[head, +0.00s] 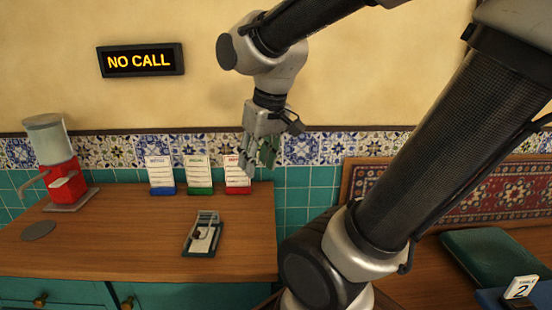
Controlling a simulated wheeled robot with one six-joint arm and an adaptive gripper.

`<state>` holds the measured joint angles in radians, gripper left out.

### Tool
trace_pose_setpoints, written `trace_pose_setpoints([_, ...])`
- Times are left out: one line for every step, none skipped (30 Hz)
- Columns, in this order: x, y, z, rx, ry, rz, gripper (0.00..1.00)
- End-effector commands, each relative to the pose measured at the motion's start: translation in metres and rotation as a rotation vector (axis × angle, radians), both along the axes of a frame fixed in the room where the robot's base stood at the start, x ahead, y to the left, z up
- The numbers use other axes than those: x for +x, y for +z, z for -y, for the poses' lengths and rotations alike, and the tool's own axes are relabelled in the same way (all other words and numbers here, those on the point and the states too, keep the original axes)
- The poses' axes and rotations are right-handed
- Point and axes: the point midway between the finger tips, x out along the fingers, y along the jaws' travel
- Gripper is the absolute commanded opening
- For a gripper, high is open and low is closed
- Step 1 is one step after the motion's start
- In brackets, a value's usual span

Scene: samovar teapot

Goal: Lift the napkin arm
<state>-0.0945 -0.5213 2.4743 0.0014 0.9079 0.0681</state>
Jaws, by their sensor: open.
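A small dark holder (190,250) lies on the wooden counter, with white napkins (203,240) in it. A thin arm (208,226) with a dark knob seems to rest down across the napkins; its details are too small to tell. My gripper (259,160) hangs above and behind the holder, to its right, with its fingers pointing down. It is open, appears empty and is apart from the holder. In this view it overlaps the red-based card.
Three menu cards with blue (162,190), green (199,190) and red bases stand along the tiled wall. The counter (120,235) around the holder is clear. A "NO CALL" sign (140,61) hangs above.

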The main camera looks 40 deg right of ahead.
Motion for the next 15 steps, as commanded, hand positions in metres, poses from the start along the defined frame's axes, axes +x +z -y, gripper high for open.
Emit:
trace_pose_setpoints([-0.009,0.004,0.005,-0.001,-0.007,0.017,0.41])
trace_pose_setpoints([-0.013,0.005,0.007,-0.002,-0.009,0.024,0.41])
trace_pose_setpoints([-0.019,0.007,0.009,-0.003,-0.011,0.033,0.41])
trace_pose_setpoints([-0.023,0.008,0.011,-0.004,-0.014,0.039,0.41])
trace_pose_setpoints([-0.026,0.009,0.012,-0.005,-0.016,0.045,0.41])
trace_pose_setpoints([-0.03,0.009,0.014,-0.006,-0.018,0.051,0.41])
trace_pose_setpoints([-0.032,0.01,0.015,-0.007,-0.019,0.056,0.41])
trace_pose_setpoints([-0.035,0.011,0.016,-0.008,-0.019,0.058,0.41])
trace_pose_setpoints([-0.037,0.011,0.017,-0.008,-0.021,0.062,0.41])
trace_pose_setpoints([-0.039,0.011,0.017,-0.009,-0.022,0.064,0.41])
trace_pose_setpoints([-0.04,0.011,0.018,-0.01,-0.022,0.065,0.41])
trace_pose_setpoints([-0.041,0.011,0.018,-0.01,-0.022,0.066,0.41])
trace_pose_setpoints([-0.042,0.011,0.018,-0.011,-0.023,0.067,0.41])
trace_pose_setpoints([-0.042,0.011,0.019,-0.011,-0.023,0.067,0.41])
trace_pose_setpoints([-0.042,0.011,0.019,-0.011,-0.023,0.068,0.41])
